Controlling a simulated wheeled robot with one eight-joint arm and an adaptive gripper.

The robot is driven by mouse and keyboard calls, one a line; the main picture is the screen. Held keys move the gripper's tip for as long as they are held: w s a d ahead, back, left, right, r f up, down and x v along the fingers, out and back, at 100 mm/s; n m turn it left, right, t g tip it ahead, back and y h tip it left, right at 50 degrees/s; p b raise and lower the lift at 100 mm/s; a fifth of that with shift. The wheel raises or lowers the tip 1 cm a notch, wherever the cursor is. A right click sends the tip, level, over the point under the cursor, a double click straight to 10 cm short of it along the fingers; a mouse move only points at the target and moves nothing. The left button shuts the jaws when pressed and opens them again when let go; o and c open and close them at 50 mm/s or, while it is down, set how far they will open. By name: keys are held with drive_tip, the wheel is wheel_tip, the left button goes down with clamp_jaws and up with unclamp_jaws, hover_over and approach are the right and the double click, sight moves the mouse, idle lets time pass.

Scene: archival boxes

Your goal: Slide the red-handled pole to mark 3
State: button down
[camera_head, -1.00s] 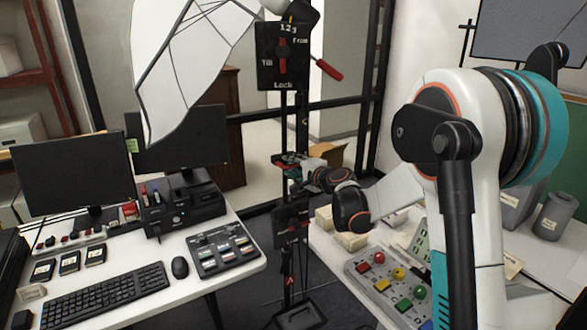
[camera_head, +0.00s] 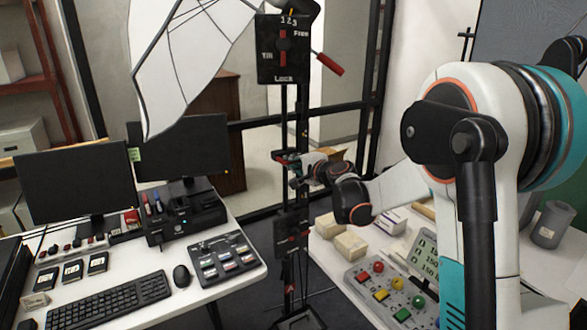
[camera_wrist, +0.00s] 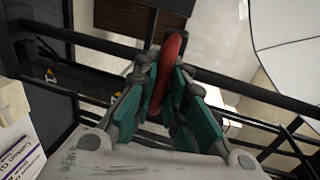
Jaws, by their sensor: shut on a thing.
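A black pole stand (camera_head: 303,105) rises between the two desks. Its upper plate (camera_head: 284,48) carries the marks 1 2 3, the words Free, Tilt and Lock, and a small red lever. A separate red handle (camera_head: 330,64) sticks out right of the plate. My gripper (camera_head: 290,160) reaches the pole below the plate, above a lower black block (camera_head: 291,230). In the wrist view, my gripper's teal fingers (camera_wrist: 172,100) are shut on a red handle (camera_wrist: 168,65).
A white umbrella panel (camera_head: 185,65) hangs at upper left. The left desk holds monitors (camera_head: 75,185), a keyboard (camera_head: 110,300) and a switch panel (camera_head: 222,257). The right desk holds small boxes (camera_head: 350,245) and a console with coloured buttons (camera_head: 385,290). A dark rail (camera_head: 250,120) runs behind the pole.

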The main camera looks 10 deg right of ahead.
wheel_tip(320, 180, up, 6)
drive_tip(key=p, duration=0.2)
drive_tip(key=shift+r+p, duration=0.2)
drive_tip(key=shift+p, duration=0.15)
drive_tip(key=shift+w, duration=0.1)
drive_tip(key=c, duration=2)
unclamp_jaws()
drive_tip(key=shift+r, duration=0.1)
drive_tip(key=o, duration=0.3)
drive_tip(key=shift+s+d+r, duration=0.1)
drive_tip(key=shift+s+r, duration=0.05)
drive_tip(key=shift+s, duration=0.05)
drive_tip(key=shift+o, duration=0.2)
drive_tip(key=v, duration=1.1)
drive_tip(key=shift+s, duration=0.4)
drive_tip(key=shift+d, duration=0.1)
